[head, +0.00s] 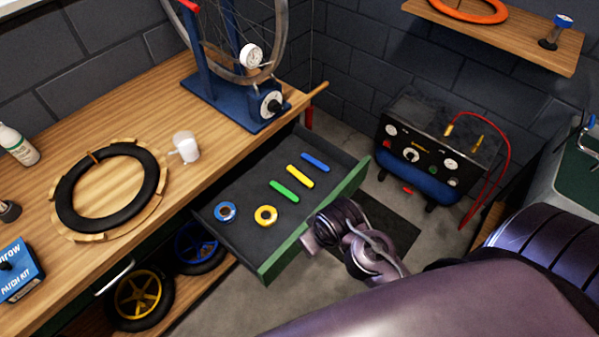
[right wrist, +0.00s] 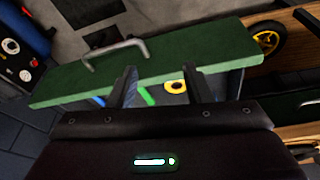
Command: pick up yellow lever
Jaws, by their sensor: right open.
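The yellow lever (head: 300,176) lies flat in the open drawer (head: 236,183), between a blue lever (head: 315,162) and a green lever (head: 284,191). My right gripper (right wrist: 159,72) is open and empty in the right wrist view, its fingers apart near the drawer's green front (right wrist: 195,55). In that view the green lever (right wrist: 147,96) shows between the fingers and the blue lever (right wrist: 97,101) shows left of them. I cannot make out the yellow lever there; a finger may hide it. In the head view my right arm is just outside the drawer front. My left gripper is not in view.
A blue tape roll (head: 225,211) and a yellow one (head: 265,215) lie in the drawer. The drawer front has a handle (right wrist: 115,48). The workbench (head: 110,115) above holds a tire (head: 70,190), a white mug (head: 185,147) and a wheel stand (head: 225,100). A black machine (head: 440,130) stands behind.

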